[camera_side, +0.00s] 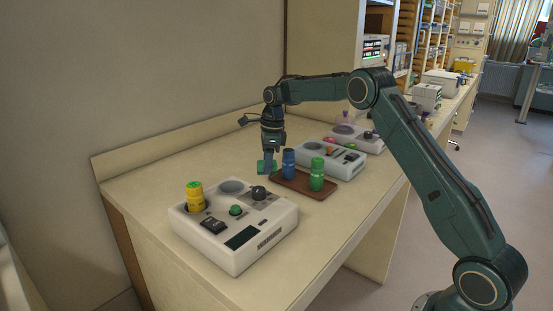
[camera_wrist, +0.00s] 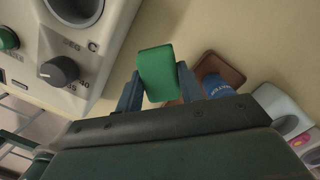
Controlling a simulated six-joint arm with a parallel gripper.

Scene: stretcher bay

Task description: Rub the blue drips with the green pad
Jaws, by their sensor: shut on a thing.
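My gripper (camera_side: 268,163) points down over the table and is shut on the green pad (camera_side: 263,168). In the wrist view the green pad (camera_wrist: 156,72) sits between the two fingers of my gripper (camera_wrist: 160,88). In the side view the pad is left of the brown tray, close to the table surface; I cannot tell whether it touches it. I see no blue drips in either view; they may be hidden or too small to tell.
A brown tray (camera_side: 322,191) holds a blue container (camera_side: 288,163) and a green container (camera_side: 317,174), just right of my gripper. A white device (camera_side: 231,251) with a yellow container (camera_side: 195,196) stands in front. More devices (camera_side: 329,157) stand behind. The table's left part is clear.

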